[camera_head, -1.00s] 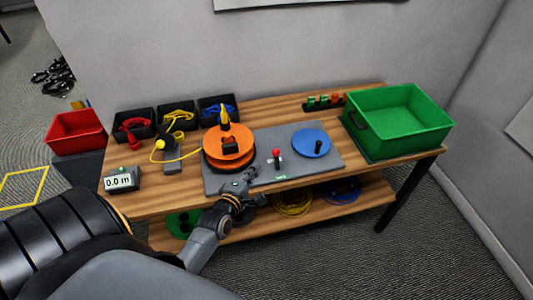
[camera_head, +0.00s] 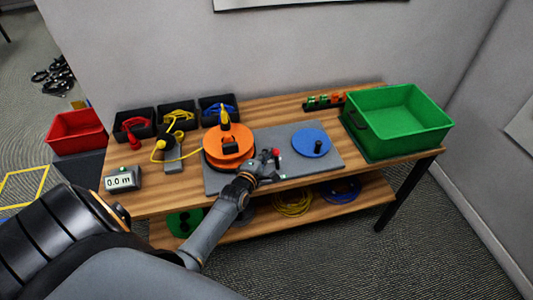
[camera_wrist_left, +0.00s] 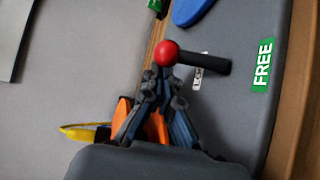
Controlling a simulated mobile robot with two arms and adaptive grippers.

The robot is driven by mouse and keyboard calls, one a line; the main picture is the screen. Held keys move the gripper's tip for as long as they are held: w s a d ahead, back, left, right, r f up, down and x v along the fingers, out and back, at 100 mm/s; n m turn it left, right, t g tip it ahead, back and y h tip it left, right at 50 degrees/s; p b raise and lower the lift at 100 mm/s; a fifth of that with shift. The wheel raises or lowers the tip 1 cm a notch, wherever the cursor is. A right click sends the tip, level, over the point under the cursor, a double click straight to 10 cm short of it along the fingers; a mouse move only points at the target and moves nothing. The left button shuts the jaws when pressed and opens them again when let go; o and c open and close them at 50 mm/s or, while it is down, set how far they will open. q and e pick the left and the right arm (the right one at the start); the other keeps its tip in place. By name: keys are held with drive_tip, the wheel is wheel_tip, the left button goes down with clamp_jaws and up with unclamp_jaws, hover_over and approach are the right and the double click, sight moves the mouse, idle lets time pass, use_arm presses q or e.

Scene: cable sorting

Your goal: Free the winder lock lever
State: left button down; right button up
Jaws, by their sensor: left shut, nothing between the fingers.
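The lock lever (camera_head: 276,153) has a red ball knob and stands on the grey winder plate (camera_head: 215,184), between the orange reel (camera_head: 226,158) and the blue disc (camera_head: 311,144). In the left wrist view its red knob (camera_wrist_left: 165,53) and black stem (camera_wrist_left: 208,62) show beside a white label that is partly hidden. A green FREE label (camera_wrist_left: 263,64) lies farther right on the plate. My left gripper (camera_head: 268,164) is shut and empty, right beside the lever. In the wrist view its fingertips (camera_wrist_left: 161,80) are close to the knob; I cannot tell whether they touch.
A yellow cable (camera_head: 159,150) runs beside the orange reel. A length display (camera_head: 121,180) stands at the table's left. Small black bins (camera_head: 177,120) line the back. A red bin (camera_head: 75,133) is at far left and a green crate (camera_head: 400,122) at right.

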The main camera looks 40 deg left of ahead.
use_arm(q)
drive_tip(key=shift+s+d+b, duration=0.1)
drive_tip(key=shift+b, duration=0.45)
